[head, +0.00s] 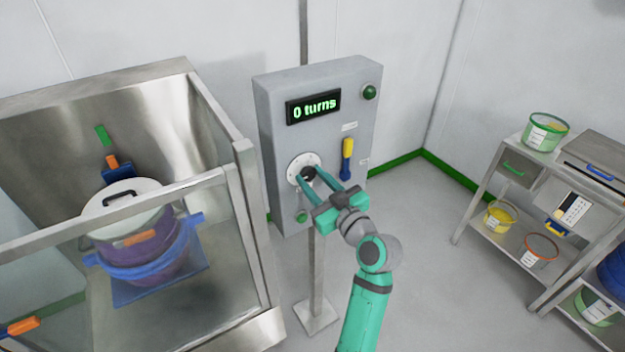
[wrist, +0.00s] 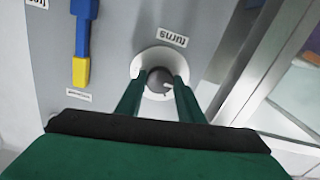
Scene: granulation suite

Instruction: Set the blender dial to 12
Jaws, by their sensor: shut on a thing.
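The blender control panel is a grey box (head: 350,112) on a post. Its display (head: 313,106) reads "0 turns" in green. The dial is a dark knob (head: 308,174) on a round white plate (head: 297,163) at the panel's lower left. In the wrist view the dial (wrist: 158,80) sits between my fingertips, with a pale mark on its right side. My gripper (head: 322,182) is shut on the dial, one finger on each side. The fingers hide part of the knob in the head view.
A lever with a yellow end (head: 348,147) and a green button (head: 301,216) are near the dial; a green lamp (head: 369,92) is above. A steel and glass enclosure (head: 243,200) holding a blue and purple vessel stands left. Shelves (head: 511,239) with tubs stand right.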

